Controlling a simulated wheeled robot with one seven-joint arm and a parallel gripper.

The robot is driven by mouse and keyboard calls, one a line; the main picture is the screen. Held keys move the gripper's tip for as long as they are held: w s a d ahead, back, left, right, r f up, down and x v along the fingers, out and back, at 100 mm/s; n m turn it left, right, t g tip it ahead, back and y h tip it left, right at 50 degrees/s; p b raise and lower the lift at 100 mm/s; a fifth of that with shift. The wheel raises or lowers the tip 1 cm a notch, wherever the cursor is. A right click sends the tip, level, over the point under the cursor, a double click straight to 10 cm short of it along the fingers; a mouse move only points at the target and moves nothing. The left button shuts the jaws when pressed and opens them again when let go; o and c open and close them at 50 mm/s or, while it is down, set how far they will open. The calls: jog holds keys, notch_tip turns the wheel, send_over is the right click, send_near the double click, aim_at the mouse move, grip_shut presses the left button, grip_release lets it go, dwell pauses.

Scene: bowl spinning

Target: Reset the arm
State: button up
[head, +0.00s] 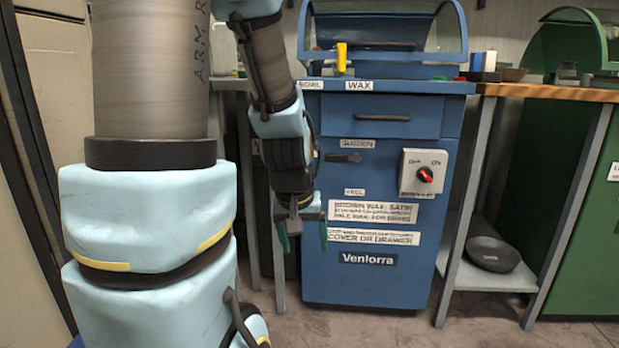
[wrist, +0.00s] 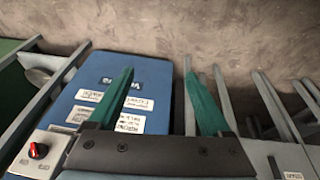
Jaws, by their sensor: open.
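My arm hangs down at the left and middle of the head view, in front of a blue machine (head: 375,285). My gripper (head: 304,240) points downward near the machine's lower left front. In the wrist view my gripper (wrist: 160,95) shows two green fingers spread wide, with nothing between them. The machine also shows below them in the wrist view (wrist: 150,72). The gripper appears apart from the machine's front.
A switch box (head: 422,173) with a red knob sits on the machine's front, below a drawer (head: 383,117). A yellow handle (head: 341,57) stands on top. At right, a dark bowl (head: 493,253) rests on a low shelf (head: 470,278). The floor (head: 390,332) in front looks clear.

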jog(key=s+a+g+y, duration=0.1)
jog(key=s+a+g, duration=0.1)
jog(key=s+a, duration=0.3)
notch_tip(320, 180, up, 38)
jog(key=w+p, duration=0.1)
jog(key=p, duration=3.7)
jog(key=shift+a+r, duration=0.15)
jog(key=shift+a, duration=0.15)
